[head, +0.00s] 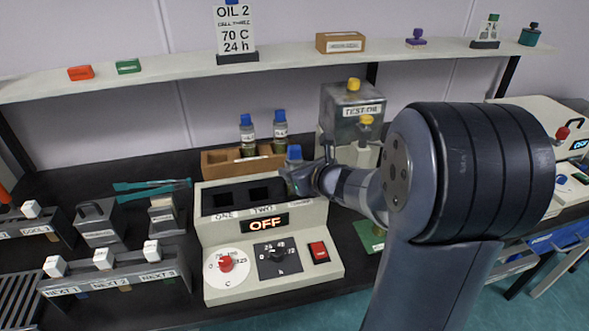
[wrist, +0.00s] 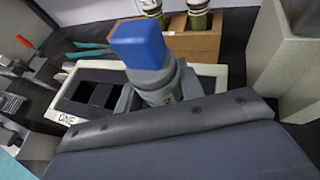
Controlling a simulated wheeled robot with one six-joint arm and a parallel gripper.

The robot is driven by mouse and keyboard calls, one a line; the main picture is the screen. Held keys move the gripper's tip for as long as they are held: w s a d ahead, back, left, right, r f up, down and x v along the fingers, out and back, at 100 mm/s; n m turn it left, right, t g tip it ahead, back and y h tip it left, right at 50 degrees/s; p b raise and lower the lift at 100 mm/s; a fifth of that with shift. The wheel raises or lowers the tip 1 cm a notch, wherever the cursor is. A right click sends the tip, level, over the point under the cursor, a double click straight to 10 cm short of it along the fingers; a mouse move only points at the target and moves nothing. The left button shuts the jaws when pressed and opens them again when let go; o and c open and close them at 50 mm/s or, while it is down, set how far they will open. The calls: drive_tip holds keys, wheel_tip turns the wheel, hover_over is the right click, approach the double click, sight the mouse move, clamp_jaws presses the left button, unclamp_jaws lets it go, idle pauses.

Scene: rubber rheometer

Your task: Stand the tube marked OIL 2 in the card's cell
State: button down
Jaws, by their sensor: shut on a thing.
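My gripper (head: 308,178) is shut on a blue-capped tube (head: 294,153) at the right end of the heater block (head: 212,262). Dark openings marked ONE and TWO are empty; the third cell is hidden behind the gripper and tube. The card (head: 236,30) reads OIL 2, CELL THREE, 70 C, 24 h.
Two blue-capped tubes (head: 248,140) stand in a wooden rack (head: 217,162) behind the block. A grey TEST OIL can (head: 345,100) stands at the back right. The block's display (head: 264,224) reads OFF, above a red-knobbed dial (head: 226,263) and a red switch (head: 318,251).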

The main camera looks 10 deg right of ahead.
drive_tip(key=shift+f+b, duration=0.8)
drive_tip(key=shift+f, duration=0.05)
drive_tip(key=c, duration=0.8)
unclamp_jaws()
drive_tip(key=shift+c, duration=0.2)
drive_tip(key=shift+r, duration=0.1)
drive_tip(key=p+v, duration=0.1)
drive_tip(key=v, duration=1)
drive_tip(key=shift+p, duration=0.4)
drive_tip(key=shift+w, duration=0.2)
